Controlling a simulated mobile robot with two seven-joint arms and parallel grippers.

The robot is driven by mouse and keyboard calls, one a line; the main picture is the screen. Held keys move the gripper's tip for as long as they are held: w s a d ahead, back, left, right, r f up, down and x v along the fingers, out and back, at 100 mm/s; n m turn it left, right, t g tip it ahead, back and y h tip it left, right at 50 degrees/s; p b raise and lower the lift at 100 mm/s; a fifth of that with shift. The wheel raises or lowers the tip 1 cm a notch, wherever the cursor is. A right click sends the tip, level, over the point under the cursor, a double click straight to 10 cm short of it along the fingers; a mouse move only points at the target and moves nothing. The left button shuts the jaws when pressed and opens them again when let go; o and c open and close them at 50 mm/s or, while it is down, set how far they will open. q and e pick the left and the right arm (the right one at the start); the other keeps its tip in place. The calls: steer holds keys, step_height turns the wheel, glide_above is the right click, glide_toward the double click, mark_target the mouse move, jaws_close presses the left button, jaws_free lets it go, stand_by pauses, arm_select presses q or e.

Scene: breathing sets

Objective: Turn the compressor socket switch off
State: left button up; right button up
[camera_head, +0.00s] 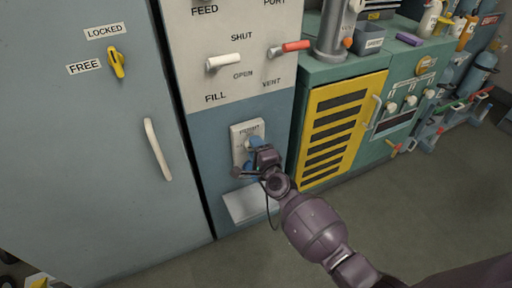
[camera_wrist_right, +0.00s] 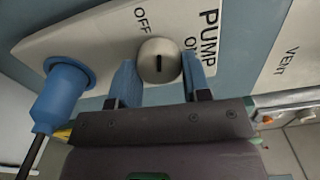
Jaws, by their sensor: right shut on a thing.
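The white socket plate (camera_head: 240,131) is on the blue-grey panel in the head view. In the right wrist view the plate (camera_wrist_right: 85,42) reads PUMP, with OFF to the left of its round switch knob (camera_wrist_right: 159,60) and ON to the right. A dark slot marks the knob and lies between the two words. My right gripper (camera_wrist_right: 160,78) has its blue fingers on both sides of the knob, shut on it. In the head view the same gripper (camera_head: 254,146) covers much of the plate. My left gripper is not in view.
A blue plug (camera_wrist_right: 62,95) with a dark cable is in the plate beside the gripper. Above are a white valve handle (camera_head: 224,62) and a red one (camera_head: 296,46). A grey cabinet door with a handle (camera_head: 157,149) stands left, a yellow louvred door (camera_head: 312,112) right.

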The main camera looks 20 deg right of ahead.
arm_select(q)
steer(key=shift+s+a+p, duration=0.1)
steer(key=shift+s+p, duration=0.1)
steer(key=shift+p, duration=0.2)
arm_select(e)
steer(key=n, duration=0.3)
steer(key=shift+r, duration=0.15)
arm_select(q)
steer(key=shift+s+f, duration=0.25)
arm_select(e)
steer(key=o, duration=0.9)
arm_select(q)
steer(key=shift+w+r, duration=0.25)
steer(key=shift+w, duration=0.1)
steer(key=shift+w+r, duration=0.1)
arm_select(e)
steer(key=shift+s, duration=0.1)
